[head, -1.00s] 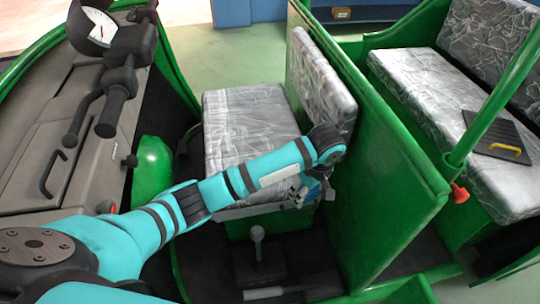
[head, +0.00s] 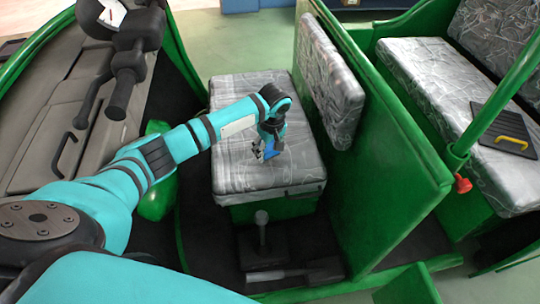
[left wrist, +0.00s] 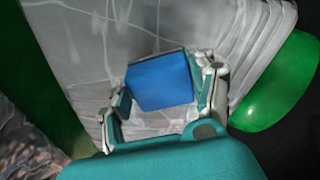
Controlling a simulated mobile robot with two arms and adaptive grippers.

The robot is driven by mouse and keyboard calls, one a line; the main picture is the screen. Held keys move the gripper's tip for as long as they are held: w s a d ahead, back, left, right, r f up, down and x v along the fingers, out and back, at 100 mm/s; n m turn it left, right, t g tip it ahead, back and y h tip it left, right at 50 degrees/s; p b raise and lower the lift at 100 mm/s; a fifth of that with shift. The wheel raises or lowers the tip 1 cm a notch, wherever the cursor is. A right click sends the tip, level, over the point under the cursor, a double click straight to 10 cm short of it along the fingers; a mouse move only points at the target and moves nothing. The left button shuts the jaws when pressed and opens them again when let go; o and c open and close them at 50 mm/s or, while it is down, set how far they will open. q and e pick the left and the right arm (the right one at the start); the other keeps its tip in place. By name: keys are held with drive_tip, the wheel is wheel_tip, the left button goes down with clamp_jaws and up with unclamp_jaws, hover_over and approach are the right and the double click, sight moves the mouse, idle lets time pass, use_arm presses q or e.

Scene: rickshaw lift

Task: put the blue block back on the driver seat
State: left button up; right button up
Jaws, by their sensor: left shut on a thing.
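The blue block (left wrist: 160,81) is between the fingers of my left gripper (left wrist: 163,97) in the left wrist view. In the head view, the left gripper (head: 266,153) points down over the grey driver seat cushion (head: 235,175); a small part of the blue block (head: 270,150) shows beside its fingers. The gripper is shut on the block. I cannot tell whether the block touches the cushion. My right gripper is not in view.
The green partition and seat back (head: 333,80) stand just right of the gripper. A gear lever (head: 262,228) rises in front of the seat. The handlebar (head: 125,85) is at the left. A black board with a yellow handle (head: 505,128) lies on the rear bench (head: 425,60).

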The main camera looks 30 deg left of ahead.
sight(270, 156)
use_arm(q)
wheel_tip(270, 156, down, 3)
drive_tip(key=shift+s+d+r, duration=0.1)
drive_tip(key=shift+d, duration=0.05)
drive_tip(key=shift+f, duration=0.35)
drive_tip(key=o, duration=1.1)
drive_tip(key=shift+c, duration=0.2)
drive_tip(key=shift+o, duration=1.4)
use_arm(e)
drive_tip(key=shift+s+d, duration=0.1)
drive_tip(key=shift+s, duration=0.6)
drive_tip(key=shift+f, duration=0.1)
